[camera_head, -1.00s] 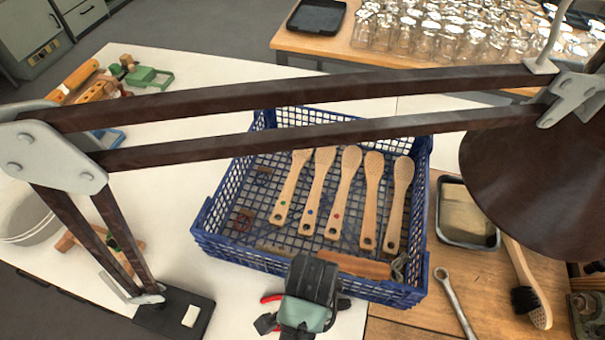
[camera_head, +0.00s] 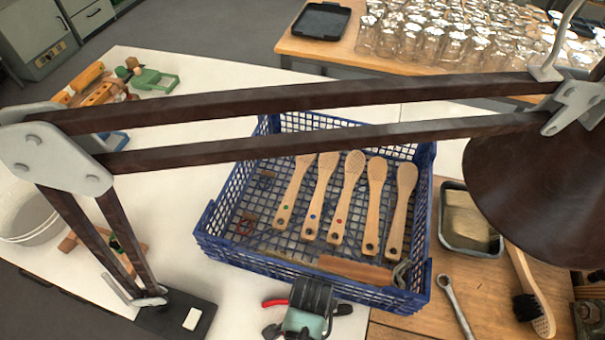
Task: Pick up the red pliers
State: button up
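The red pliers (camera_head: 275,302) lie on the white table in front of the blue crate, at the bottom of the view. Only a short red handle end shows left of my gripper; the rest is hidden behind it. My gripper (camera_head: 305,318) is seen from above and behind, over the pliers and close to the crate's front wall. Its fingertips are hidden, so I cannot tell whether it is open or touching the pliers.
A wrench (camera_head: 456,305) and a brush (camera_head: 530,290) lie to the right.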

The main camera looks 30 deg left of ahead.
grip_shut()
dwell(1.3)
